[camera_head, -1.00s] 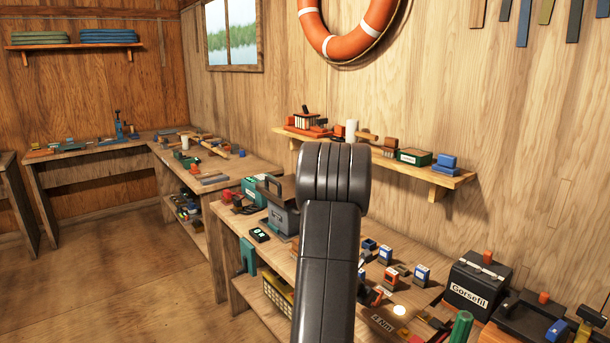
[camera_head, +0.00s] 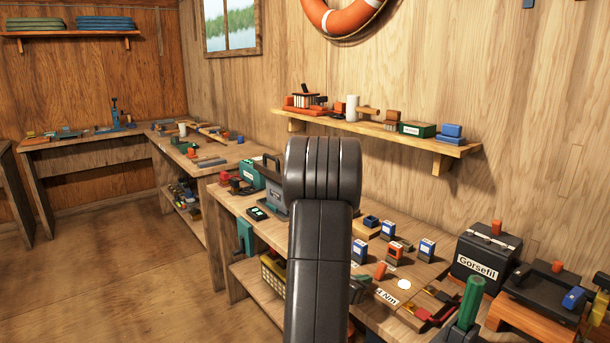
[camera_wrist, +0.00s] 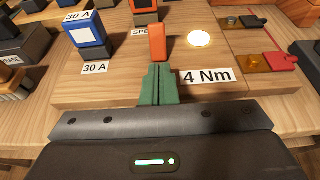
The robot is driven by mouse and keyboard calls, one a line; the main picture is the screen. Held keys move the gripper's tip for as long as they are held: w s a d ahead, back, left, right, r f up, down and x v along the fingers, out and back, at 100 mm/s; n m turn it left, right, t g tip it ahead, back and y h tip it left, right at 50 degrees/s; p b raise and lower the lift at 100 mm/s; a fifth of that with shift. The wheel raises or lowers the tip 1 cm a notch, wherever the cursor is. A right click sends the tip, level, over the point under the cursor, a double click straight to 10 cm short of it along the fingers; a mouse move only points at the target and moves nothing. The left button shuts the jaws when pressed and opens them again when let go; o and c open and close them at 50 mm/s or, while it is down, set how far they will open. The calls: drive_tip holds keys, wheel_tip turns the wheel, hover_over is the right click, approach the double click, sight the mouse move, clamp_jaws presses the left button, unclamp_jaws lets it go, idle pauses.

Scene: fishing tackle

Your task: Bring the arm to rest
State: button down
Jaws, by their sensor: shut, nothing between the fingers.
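The orange piece also shows in the head view (camera_head: 380,271), just right of my arm. A "4 Nm" label (camera_wrist: 207,77) lies right of the fingers.
A blue block (camera_wrist: 86,30) on a "30 A" base stands left of the fingers. The bench also holds a black "Gorsefil" case (camera_head: 484,262) and a green-handled tool (camera_head: 471,300) at the right. A wall shelf (camera_head: 375,133) runs behind my arm. The floor (camera_head: 130,260) at left is clear.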

drive_tip(key=s+a, duration=0.1)
drive_tip(key=a+f, duration=0.1)
drive_tip(key=shift+s+a+f, duration=0.15)
drive_tip(key=shift+s+a, duration=0.2)
drive_tip(key=shift+s, duration=0.05)
drive_tip(key=v, duration=0.9)
drive_tip(key=shift+s+a, duration=0.2)
drive_tip(key=shift+s, duration=0.1)
